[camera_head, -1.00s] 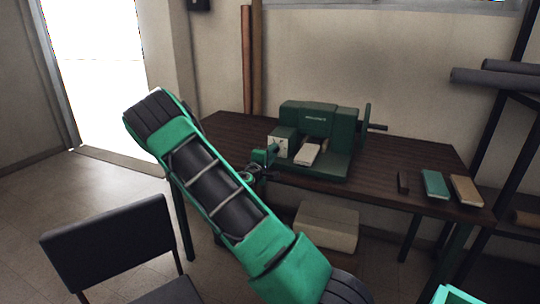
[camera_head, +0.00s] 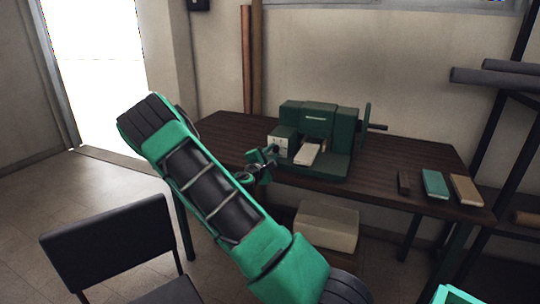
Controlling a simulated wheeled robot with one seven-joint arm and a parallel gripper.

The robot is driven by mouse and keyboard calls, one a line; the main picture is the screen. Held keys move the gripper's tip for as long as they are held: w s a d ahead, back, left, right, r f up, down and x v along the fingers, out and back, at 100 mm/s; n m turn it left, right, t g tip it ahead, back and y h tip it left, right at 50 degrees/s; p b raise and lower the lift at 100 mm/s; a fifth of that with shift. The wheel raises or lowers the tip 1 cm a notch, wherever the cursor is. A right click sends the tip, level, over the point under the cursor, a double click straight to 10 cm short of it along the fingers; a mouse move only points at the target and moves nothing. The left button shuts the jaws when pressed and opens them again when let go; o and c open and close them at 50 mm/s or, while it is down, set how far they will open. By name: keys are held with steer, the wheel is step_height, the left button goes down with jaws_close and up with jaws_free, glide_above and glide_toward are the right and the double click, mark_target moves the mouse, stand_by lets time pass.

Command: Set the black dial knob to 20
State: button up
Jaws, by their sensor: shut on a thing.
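The green machine (camera_head: 318,118) stands on the dark wooden table. A small green box at its left front carries a pale dial plate (camera_head: 283,141). The black dial knob (camera_head: 276,149) sits at this plate, small and mostly covered by the fingers. My gripper (camera_head: 271,154) reaches it from the front left and is shut on the knob. The dial's numbers and the knob's pointer are too small to read.
A white block (camera_head: 307,154) lies in the machine's front opening. A dark, a teal (camera_head: 434,184) and a tan book-like block (camera_head: 466,190) lie at the table's right. A black chair (camera_head: 110,247) stands at front left.

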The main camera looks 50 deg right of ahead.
steer(key=shift+w+a+f, duration=0.15)
steer(key=shift+w, duration=0.05)
steer(key=o, duration=1)
steer(key=shift+o, duration=0.2)
steer(key=shift+s, duration=0.1)
steer(key=v, duration=1)
steer(key=shift+a, duration=0.3)
steer(key=shift+s+d, duration=0.1)
steer(key=shift+s, duration=0.05)
